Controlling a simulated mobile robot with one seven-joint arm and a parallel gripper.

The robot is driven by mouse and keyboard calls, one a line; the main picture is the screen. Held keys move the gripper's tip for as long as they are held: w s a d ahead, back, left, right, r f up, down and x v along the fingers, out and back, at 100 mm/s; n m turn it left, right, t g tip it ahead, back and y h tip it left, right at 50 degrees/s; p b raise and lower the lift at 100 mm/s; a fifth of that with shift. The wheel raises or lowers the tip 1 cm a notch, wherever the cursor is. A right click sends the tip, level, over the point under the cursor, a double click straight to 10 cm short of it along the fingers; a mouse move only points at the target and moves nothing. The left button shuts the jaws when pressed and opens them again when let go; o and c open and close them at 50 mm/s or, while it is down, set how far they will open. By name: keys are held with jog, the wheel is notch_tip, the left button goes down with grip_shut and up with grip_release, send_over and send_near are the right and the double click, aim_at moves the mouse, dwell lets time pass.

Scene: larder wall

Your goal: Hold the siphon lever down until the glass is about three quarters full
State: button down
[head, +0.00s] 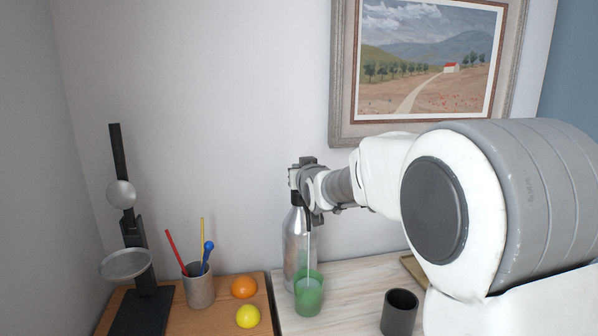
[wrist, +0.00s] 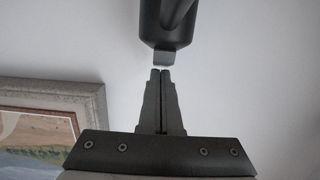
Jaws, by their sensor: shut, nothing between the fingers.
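The siphon (head: 294,245) is a silver bottle with a dark head, standing upright on the pale wooden top. The green glass (head: 309,300) stands just in front of it. A thin pale line, like a stream, runs from under the siphon head into the glass. The liquid level is hard to read. My gripper (wrist: 160,73) is shut and empty, at the siphon head. In the wrist view its fingertips are right by a small grey tab, apparently the lever (wrist: 164,59), on the dark head (wrist: 168,25). In the head view my wrist hides part of the head.
A dark cup (head: 399,313) stands to the right, below my arm. On the left are an orange (head: 244,287), a lemon (head: 248,316), a holder with utensils (head: 198,288) and a black stand with a dish (head: 125,264). A framed painting (head: 340,100) hangs behind.

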jog(key=r, duration=0.1)
jog(key=r+p, duration=0.1)
jog(key=r, duration=0.2)
jog(key=shift+s, duration=0.3)
jog(key=f+b+v, duration=0.1)
jog(key=v, duration=0.8)
jog(key=shift+s, duration=0.5)
jog(key=shift+d, duration=0.1)
jog(key=s+d+f+g+h+p, duration=0.1)
jog(key=s+d+f+g, duration=0.2)
jog(key=s, duration=0.8)
jog(key=s+d+f+m+g+h+p, duration=0.1)
jog(key=s+d+f+g+p, duration=0.1)
jog(key=s, duration=0.9)
jog(key=s+d+f+m+g+h+p, duration=0.1)
jog(key=s+d+f+g, duration=0.3)
jog(key=s, duration=0.7)
jog(key=d+g+p, duration=0.1)
jog(key=d, duration=0.1)
jog(key=shift+s+d+f, duration=0.25)
